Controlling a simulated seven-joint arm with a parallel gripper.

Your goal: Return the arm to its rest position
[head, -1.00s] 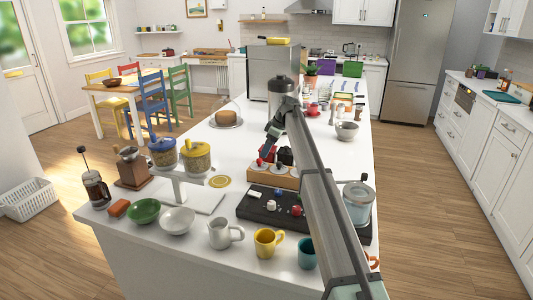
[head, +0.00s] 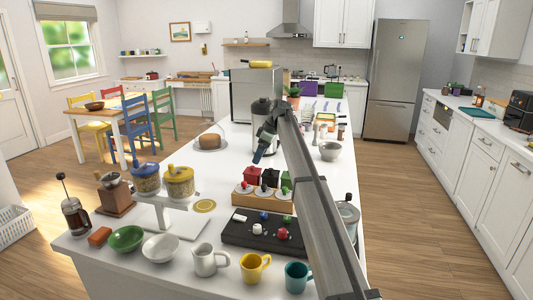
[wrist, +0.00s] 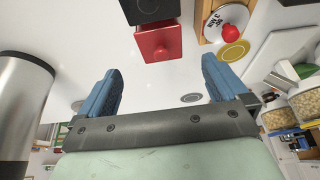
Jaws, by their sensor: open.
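My gripper (head: 257,157) is in the head view, held above the island counter (head: 225,178), near the wooden rack with red, black and green boxes. In the wrist view its two blue fingers (wrist: 160,90) are spread apart with nothing between them. A red box (wrist: 160,42) with a small knob shows beyond the fingers in the wrist view, apart from them. My arm crosses the right part of the counter and hides some of what stands there.
A steel canister (wrist: 22,105) stands close at the left in the wrist view. A black tray (head: 240,232), a yellow mug (head: 255,266), a teal mug (head: 298,276) and a white pitcher (head: 207,260) sit at the counter's front.

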